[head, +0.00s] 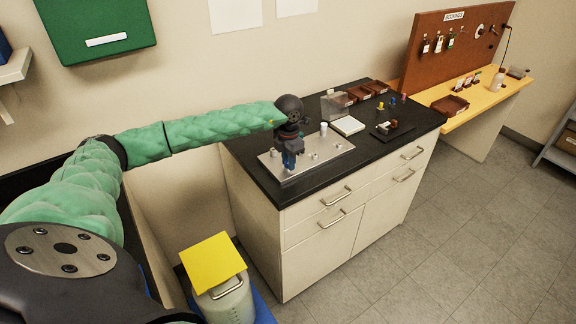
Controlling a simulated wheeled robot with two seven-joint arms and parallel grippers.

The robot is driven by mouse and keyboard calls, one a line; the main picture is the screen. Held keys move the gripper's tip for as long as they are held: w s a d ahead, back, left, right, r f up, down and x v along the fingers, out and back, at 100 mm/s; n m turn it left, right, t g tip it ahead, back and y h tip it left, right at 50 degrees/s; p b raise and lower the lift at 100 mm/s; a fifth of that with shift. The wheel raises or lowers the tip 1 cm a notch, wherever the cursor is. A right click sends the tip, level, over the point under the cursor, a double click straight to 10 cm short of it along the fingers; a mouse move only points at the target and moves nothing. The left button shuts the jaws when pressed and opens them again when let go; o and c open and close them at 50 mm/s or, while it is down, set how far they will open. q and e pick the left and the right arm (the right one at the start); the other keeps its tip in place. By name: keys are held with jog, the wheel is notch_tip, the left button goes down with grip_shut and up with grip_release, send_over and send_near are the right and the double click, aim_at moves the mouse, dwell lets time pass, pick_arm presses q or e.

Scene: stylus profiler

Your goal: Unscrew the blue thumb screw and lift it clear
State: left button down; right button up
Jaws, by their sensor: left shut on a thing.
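The blue thumb screw (289,160) shows as a small blue piece at the tip of my left gripper (290,154). The gripper comes down from above and is shut on the screw. The screw is over the left part of a metal plate (318,158) lying on the black counter. The gripper hides the upper part of the screw, and I cannot tell whether its lower end touches the plate. My right gripper is not in view.
Small silvery posts and a white cylinder (323,128) stand on the plate. Behind and right are a clear box (334,106), a white pad (347,125), brown trays (376,87), small coloured pieces and a dark tray (392,131). The counter's front right is clear.

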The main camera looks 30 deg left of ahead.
pick_arm(q)
jog(key=n, duration=1.5)
jog(key=shift+n, duration=0.3)
jog(key=n, duration=1.5)
jog(key=c, duration=1.4)
grip_release()
